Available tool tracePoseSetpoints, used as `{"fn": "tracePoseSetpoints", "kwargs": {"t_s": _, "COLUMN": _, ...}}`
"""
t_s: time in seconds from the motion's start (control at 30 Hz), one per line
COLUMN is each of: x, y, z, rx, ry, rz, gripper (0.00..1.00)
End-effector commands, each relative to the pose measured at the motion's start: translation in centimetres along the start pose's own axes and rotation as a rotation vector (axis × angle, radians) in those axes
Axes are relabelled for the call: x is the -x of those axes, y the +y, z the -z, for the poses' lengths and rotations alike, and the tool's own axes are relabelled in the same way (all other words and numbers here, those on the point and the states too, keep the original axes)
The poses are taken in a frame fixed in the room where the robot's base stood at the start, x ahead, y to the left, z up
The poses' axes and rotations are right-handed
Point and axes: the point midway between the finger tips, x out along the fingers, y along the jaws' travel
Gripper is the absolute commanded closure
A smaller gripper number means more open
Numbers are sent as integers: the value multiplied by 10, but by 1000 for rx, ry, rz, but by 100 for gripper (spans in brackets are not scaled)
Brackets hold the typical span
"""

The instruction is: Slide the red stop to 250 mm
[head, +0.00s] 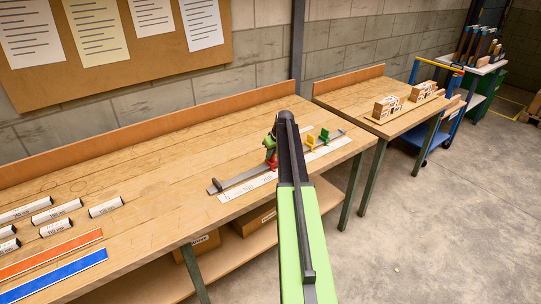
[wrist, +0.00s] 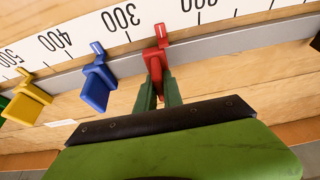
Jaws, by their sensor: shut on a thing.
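The red stop (wrist: 157,62) sits on the grey rail (wrist: 225,42) beside a white millimetre scale (wrist: 85,38). Its pointer lies between the 300 mark and the partly cut-off 200 label, roughly midway; the exact reading is hard to tell. My gripper (wrist: 159,84) is shut on the red stop, with green fingers on both sides of it. In the head view the red stop (head: 271,159) shows below my gripper (head: 269,145), left of my dark arm.
A blue stop (wrist: 98,82) and a yellow stop (wrist: 30,99) sit left on the rail, with a green one (head: 324,135) beyond.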

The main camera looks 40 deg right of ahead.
Motion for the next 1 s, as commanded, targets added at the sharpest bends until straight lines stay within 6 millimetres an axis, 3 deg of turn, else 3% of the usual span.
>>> {"fn": "tracePoseSetpoints", "kwargs": {"t_s": 0.07, "x": 0, "y": -2, "z": -4, "rx": 1, "ry": -12, "rz": -1, "gripper": 100}}
{"fn": "tracePoseSetpoints", "kwargs": {"t_s": 0.1, "x": 0, "y": -3, "z": -3, "rx": 3, "ry": -13, "rz": 0, "gripper": 86}}
{"fn": "tracePoseSetpoints", "kwargs": {"t_s": 0.27, "x": -1, "y": -7, "z": 0, "rx": 8, "ry": -11, "rz": 3, "gripper": 67}}
{"fn": "tracePoseSetpoints", "kwargs": {"t_s": 0.67, "x": 5, "y": -10, "z": 3, "rx": 11, "ry": -8, "rz": 4, "gripper": 67}}
{"fn": "tracePoseSetpoints", "kwargs": {"t_s": 0.87, "x": 35, "y": -11, "z": 5, "rx": 11, "ry": -8, "rz": 4, "gripper": 67}}
{"fn": "tracePoseSetpoints", "kwargs": {"t_s": 1.0, "x": 69, "y": -11, "z": 6, "rx": 11, "ry": -8, "rz": 4, "gripper": 67}}
